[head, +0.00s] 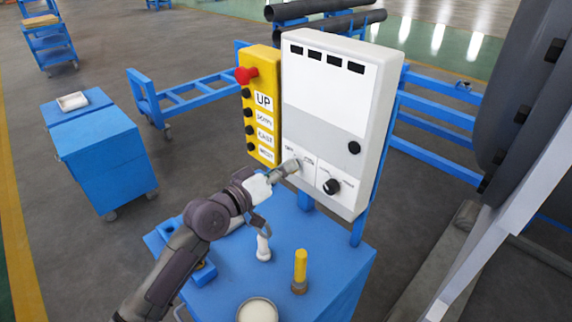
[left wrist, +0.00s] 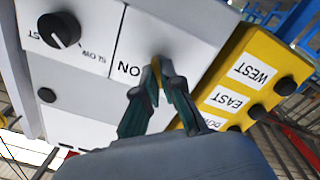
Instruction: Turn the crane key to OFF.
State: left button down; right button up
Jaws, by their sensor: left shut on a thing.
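The white control box (head: 325,95) stands upright at the back of the blue cart. My left gripper (head: 285,170) reaches its lower front, left of the black speed knob (head: 331,186). In the left wrist view my left gripper (left wrist: 156,72) has its dark fingers closed together at the panel, beside the ON label (left wrist: 128,69). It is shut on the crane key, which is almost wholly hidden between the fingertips. The key's angle and the OFF label cannot be made out. The right gripper is not in view.
A yellow push-button box (head: 262,110) with a red button on top adjoins the control box's left side. A yellow-topped post (head: 300,266), a white post (head: 263,246) and a round cup (head: 257,310) stand on the blue cart top (head: 325,262) below my arm.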

pick_arm(q)
jog(key=shift+n, duration=0.5)
jog(key=c, duration=1.3)
grip_release()
jog(key=v, duration=1.2)
